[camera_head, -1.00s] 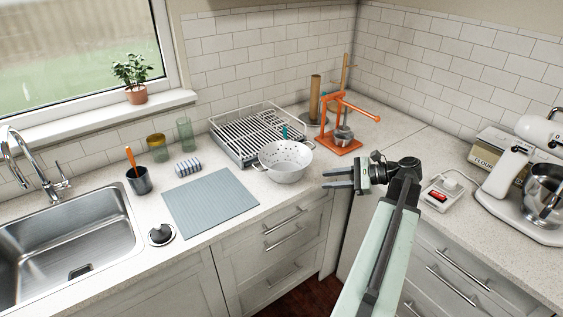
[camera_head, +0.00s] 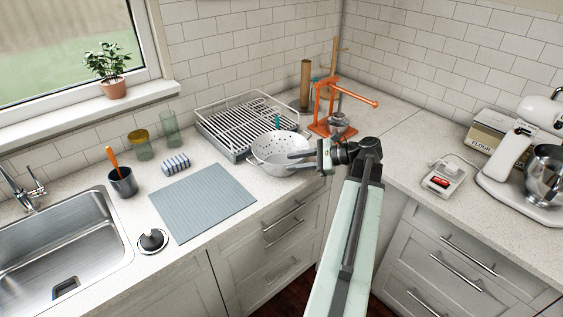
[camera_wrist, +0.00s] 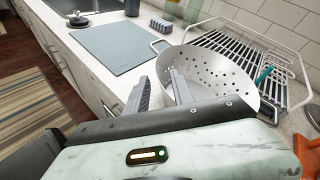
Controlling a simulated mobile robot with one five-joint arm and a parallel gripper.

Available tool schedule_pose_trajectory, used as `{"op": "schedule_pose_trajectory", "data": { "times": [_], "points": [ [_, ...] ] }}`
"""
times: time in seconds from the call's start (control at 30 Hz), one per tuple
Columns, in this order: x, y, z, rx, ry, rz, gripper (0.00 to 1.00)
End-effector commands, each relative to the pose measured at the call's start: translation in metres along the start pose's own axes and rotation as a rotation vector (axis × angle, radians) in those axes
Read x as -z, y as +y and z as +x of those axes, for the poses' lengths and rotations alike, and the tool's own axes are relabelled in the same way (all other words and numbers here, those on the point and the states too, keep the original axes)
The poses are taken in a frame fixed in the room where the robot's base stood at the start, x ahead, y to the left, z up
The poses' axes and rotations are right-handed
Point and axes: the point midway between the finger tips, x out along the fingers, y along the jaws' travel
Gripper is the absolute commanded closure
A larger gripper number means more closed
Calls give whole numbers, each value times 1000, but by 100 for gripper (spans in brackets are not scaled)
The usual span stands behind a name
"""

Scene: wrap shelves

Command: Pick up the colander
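The colander (camera_head: 272,146) is a white bowl with small holes and looped handles. It stands upright on the counter in front of the dish rack, and it also shows in the wrist view (camera_wrist: 222,72). My gripper (camera_head: 290,161) is at the colander's right front side in the head view. In the wrist view my gripper (camera_wrist: 158,84) has its two fingers apart, with nothing seen between them. One finger overlaps the colander's near side there; I cannot tell whether it touches. The colander's lower near side is partly hidden by the fingers.
The wire dish rack (camera_head: 215,133) stands right behind the colander. An orange press (camera_head: 321,110) stands to the right. A blue-grey mat (camera_head: 204,201) lies left of the colander. The sink (camera_head: 62,243) is farther left. A white charger-like device (camera_head: 441,182) lies on the right counter.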

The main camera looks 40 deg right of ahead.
Motion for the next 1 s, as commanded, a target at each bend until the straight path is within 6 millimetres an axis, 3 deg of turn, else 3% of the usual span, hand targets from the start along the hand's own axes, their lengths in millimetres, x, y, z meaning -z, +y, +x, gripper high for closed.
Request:
{"op": "schedule_pose_trajectory", "data": {
  "times": [0.23, 0.5, 0.7, 0.8, 0.83, 1.0],
  "points": [
    [4, 2, 10, 1, 0, 0, 71],
    [9, 5, 52, 1, 0, -1, 71],
    [7, 3, 52, 3, 1, 1, 71],
    [7, 3, 52, 2, 1, 1, 96],
    [7, 3, 52, 3, 1, 1, 100],
    [7, 3, 52, 2, 2, 1, 100]
  ]
}}
